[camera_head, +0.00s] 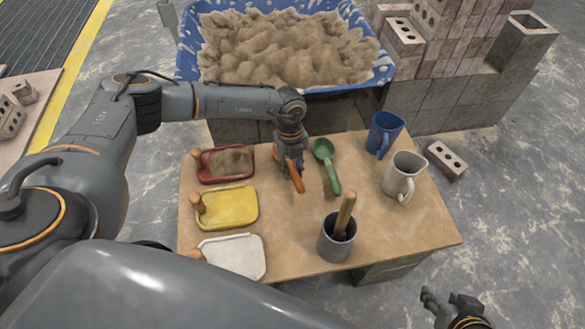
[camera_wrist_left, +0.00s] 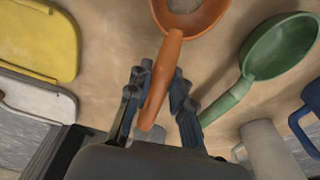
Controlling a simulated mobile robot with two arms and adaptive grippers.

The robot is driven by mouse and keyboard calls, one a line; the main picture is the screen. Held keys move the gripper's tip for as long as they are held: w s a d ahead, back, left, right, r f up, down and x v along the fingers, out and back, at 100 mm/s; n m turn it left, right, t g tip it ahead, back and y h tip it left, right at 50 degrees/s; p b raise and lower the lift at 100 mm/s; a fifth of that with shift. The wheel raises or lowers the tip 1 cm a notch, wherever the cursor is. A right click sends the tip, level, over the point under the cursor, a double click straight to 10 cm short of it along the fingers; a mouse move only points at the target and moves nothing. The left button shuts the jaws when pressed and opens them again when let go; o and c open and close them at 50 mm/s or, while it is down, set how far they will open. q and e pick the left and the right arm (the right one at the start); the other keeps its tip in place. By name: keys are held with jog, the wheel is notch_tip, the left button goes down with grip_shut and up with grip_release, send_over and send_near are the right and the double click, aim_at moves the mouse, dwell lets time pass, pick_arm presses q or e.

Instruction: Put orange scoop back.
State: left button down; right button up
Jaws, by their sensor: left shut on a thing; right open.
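The orange scoop (camera_head: 295,176) is at the back middle of the table, beside the green scoop (camera_head: 325,152). My left gripper (camera_head: 289,158) is shut on the scoop's handle. In the left wrist view the orange scoop (camera_wrist_left: 163,80) has its handle between the fingers (camera_wrist_left: 157,95) and its bowl beyond them, partly cut off by the top edge. I cannot tell whether the scoop touches the table. In the head view my gripper hides most of its bowl. My right gripper (camera_head: 448,305) is open and empty, at the lower right, off the table.
Red (camera_head: 225,178), yellow (camera_head: 240,208) and white (camera_head: 245,258) trays line the table's left side. A grey pot (camera_head: 334,246) with a wooden handle stands in front. Blue (camera_head: 375,138) and white (camera_head: 396,179) jugs stand right. A blue tub (camera_head: 386,70) of mortar is behind.

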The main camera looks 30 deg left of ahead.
pick_arm(q)
jog(key=shift+f, duration=0.2)
pick_arm(e)
jog(key=shift+w+a+r, duration=0.1)
jog(key=shift+w, duration=0.25)
pick_arm(q)
jog(key=c, duration=1.1)
grip_release()
jog(key=shift+r, duration=0.1)
notch_tip(320, 180, up, 12)
jog(key=w+a, duration=0.1)
